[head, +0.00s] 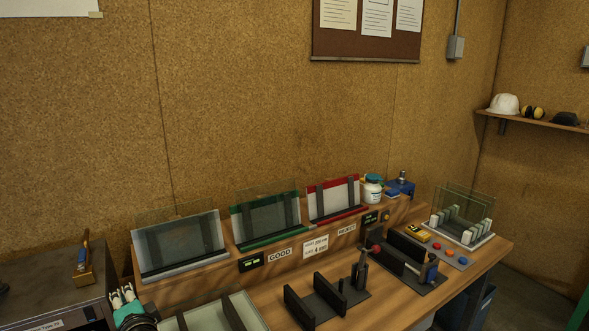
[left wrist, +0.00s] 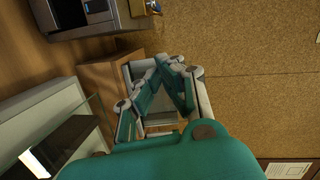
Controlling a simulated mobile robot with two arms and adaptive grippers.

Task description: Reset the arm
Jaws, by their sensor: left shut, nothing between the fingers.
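My left gripper (head: 122,296) is at the lower left of the head view, between the dark cabinet and the left end of the wooden workbench. Its white and green fingers are shut with nothing between them. In the left wrist view the fingers (left wrist: 172,64) come together in front of the brown wall. The lower part of the left gripper is cut off by the head view's bottom edge. My right gripper does not show in either view.
A dark cabinet (head: 50,290) stands left, with a wooden-handled tool (head: 83,268) on top. The workbench (head: 385,308) carries grey (head: 180,245), green (head: 265,218) and red (head: 335,198) glass stands, a black fixture (head: 325,300) and a glass rack (head: 462,226). A pale tray (head: 250,311) is near the gripper.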

